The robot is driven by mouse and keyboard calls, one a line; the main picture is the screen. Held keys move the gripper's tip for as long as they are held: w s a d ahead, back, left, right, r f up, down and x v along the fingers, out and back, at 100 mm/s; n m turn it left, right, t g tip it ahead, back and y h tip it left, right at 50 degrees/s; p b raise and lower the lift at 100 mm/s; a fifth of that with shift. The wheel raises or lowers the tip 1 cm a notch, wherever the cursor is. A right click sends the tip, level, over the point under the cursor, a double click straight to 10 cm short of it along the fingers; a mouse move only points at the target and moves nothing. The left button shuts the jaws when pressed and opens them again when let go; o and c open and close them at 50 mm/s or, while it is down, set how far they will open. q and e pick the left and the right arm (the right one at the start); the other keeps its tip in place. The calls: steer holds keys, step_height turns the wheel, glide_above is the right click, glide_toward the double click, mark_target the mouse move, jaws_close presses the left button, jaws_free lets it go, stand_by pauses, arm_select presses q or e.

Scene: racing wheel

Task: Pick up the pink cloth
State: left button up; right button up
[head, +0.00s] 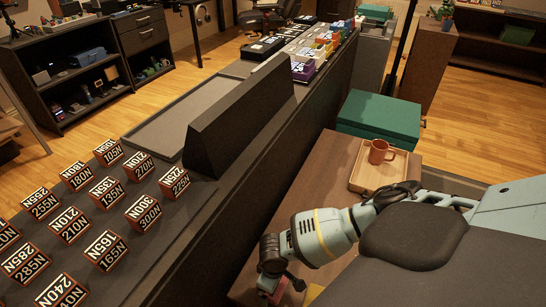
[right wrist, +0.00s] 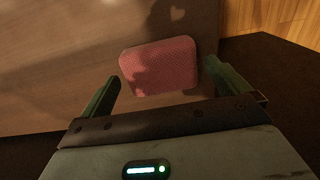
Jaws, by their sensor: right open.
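The pink cloth (right wrist: 160,66) is a small folded, rounded rectangle lying flat on the brown wooden table (right wrist: 60,60) in the right wrist view. My right gripper (right wrist: 161,74) is open and empty above it, with one finger to each side of the cloth. The right finger's tip is close to the cloth's right edge; I cannot tell whether it touches. My left gripper is not in view.
A wooden tray (head: 365,182) with a brown mug (head: 380,152) stands farther back on the table. The dark counter (head: 190,262) with several labelled blocks runs along the table's left. A green box (head: 380,118) stands behind.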

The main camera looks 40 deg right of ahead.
steer(key=shift+f, duration=0.9)
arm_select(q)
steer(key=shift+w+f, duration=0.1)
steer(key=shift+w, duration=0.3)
arm_select(e)
steer(key=c, duration=0.9)
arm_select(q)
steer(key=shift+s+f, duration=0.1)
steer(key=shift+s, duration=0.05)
arm_select(e)
steer(key=shift+r, duration=0.1)
step_height(320, 180, up, 9)
steer(key=shift+p, duration=1.15)
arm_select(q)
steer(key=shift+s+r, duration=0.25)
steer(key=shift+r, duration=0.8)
arm_select(e)
steer(key=shift+r, duration=0.4)
